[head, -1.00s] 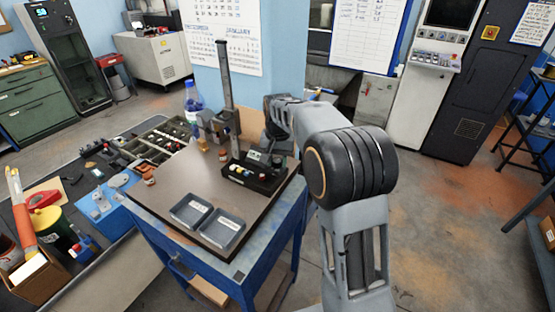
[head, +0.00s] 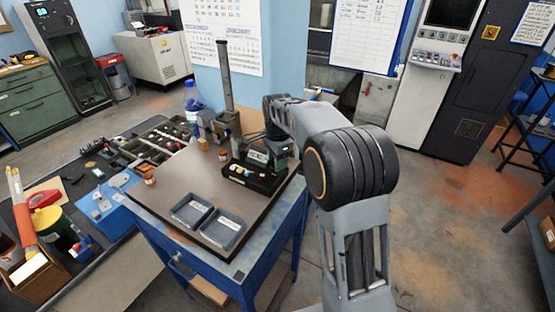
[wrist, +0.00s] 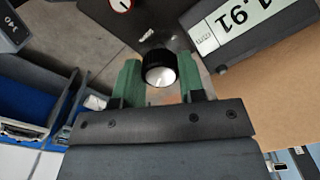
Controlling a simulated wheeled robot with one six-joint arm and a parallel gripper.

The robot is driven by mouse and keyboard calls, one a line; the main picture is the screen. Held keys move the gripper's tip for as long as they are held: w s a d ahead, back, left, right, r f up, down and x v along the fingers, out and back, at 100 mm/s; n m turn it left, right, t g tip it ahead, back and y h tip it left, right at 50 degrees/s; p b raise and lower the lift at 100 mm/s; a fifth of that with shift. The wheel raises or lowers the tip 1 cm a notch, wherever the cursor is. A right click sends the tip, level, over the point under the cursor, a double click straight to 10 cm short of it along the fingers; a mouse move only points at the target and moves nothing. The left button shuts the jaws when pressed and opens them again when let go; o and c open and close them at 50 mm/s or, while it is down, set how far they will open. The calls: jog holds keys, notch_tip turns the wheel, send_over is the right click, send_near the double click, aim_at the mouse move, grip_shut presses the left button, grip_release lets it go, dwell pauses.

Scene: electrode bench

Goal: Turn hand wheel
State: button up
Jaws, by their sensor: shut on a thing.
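The hand wheel (wrist: 160,67) is a small round knob with a black ribbed rim and a pale face, in the middle of the wrist view. My gripper (wrist: 159,72) is shut on it, with one green finger on each side. A digital readout (wrist: 246,22) with a pale screen lies at the upper right of the wrist view. In the head view, the measuring stand (head: 226,78) has a tall dark column at the back of the bench top. My arm's end is beside it, and the hand wheel cannot be made out there.
A black box with coloured buttons (head: 250,178) stands on the brown bench top (head: 175,187). Two grey trays (head: 190,210) lie at its front. A blue-capped bottle (head: 192,98) stands behind. A cluttered side table (head: 85,185) is at the left.

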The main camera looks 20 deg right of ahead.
jog(key=m, duration=0.4)
jog(key=shift+m, duration=0.4)
jog(key=m, duration=0.9)
jog(key=shift+w+m, duration=0.1)
jog(key=shift+m, duration=1.9)
jog(key=o, duration=0.9)
notch_tip(320, 180, up, 14)
jog(key=shift+a+f+b, duration=0.1)
jog(key=shift+b, duration=0.3)
